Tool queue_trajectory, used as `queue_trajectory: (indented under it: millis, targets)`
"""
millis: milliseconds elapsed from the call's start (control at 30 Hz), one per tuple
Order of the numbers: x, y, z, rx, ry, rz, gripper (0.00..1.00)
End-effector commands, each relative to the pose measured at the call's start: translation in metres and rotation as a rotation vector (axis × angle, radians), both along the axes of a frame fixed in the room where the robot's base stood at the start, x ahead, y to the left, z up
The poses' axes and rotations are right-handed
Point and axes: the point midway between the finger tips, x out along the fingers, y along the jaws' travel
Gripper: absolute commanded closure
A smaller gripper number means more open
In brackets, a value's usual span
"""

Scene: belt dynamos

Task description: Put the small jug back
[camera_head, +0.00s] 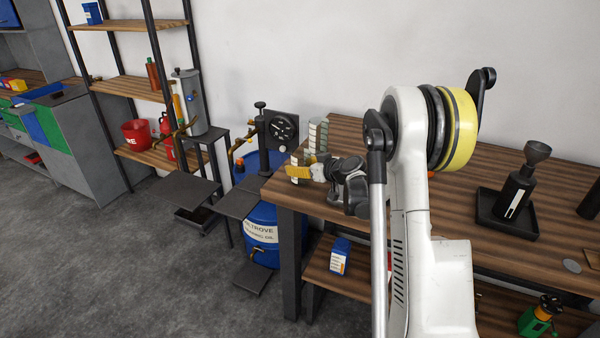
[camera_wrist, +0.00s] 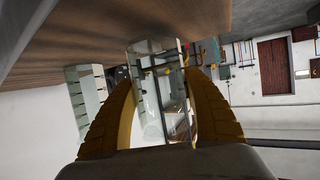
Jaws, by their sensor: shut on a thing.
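In the wrist view my gripper (camera_wrist: 160,80) has its two yellow fingers shut on a clear, see-through small jug (camera_wrist: 152,112), one finger on each side. In the head view my gripper (camera_head: 299,172) is at the left end of the wooden workbench (camera_head: 345,150), near its corner; the jug is mostly hidden there by the fingers. A pale, marked upright vessel (camera_head: 318,136) stands just behind my gripper at the back left of the bench. A similar clear marked vessel (camera_wrist: 86,95) shows left of the jug in the wrist view, apart from it.
A blue drum (camera_head: 262,234) with taps and a gauge (camera_head: 284,127) stands left of the bench. A black tray (camera_head: 507,214) with a dark funnel-topped bottle (camera_head: 518,182) is on the bench's right. The bench top between is largely clear, partly hidden by my arm.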

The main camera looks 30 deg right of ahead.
Motion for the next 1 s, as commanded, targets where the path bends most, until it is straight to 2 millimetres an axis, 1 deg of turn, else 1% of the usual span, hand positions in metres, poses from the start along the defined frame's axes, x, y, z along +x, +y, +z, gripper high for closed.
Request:
queue_trajectory:
  millis: [33, 267, 400, 433, 467, 500, 767, 867, 1000]
  targets:
    - [0.0, 0.0, -0.009, 0.0, -0.001, 0.0, 0.85]
    - [0.0, 0.0, -0.008, 0.0, -0.001, 0.0, 0.85]
    - [0.0, 0.0, -0.012, 0.0, -0.001, 0.0, 0.85]
    - [0.0, 0.0, -0.012, 0.0, 0.0, 0.0, 0.38]
    - [0.0, 0.0, -0.011, 0.0, 0.0, 0.0, 0.29]
    - [0.0, 0.0, -0.011, 0.0, 0.0, 0.0, 0.22]
    - [0.0, 0.0, -0.01, 0.0, 0.0, 0.0, 0.22]
    - [0.0, 0.0, -0.006, 0.0, 0.0, 0.0, 0.22]
    - [-0.02, -0.006, 0.003, 0.001, 0.0, -0.003, 0.22]
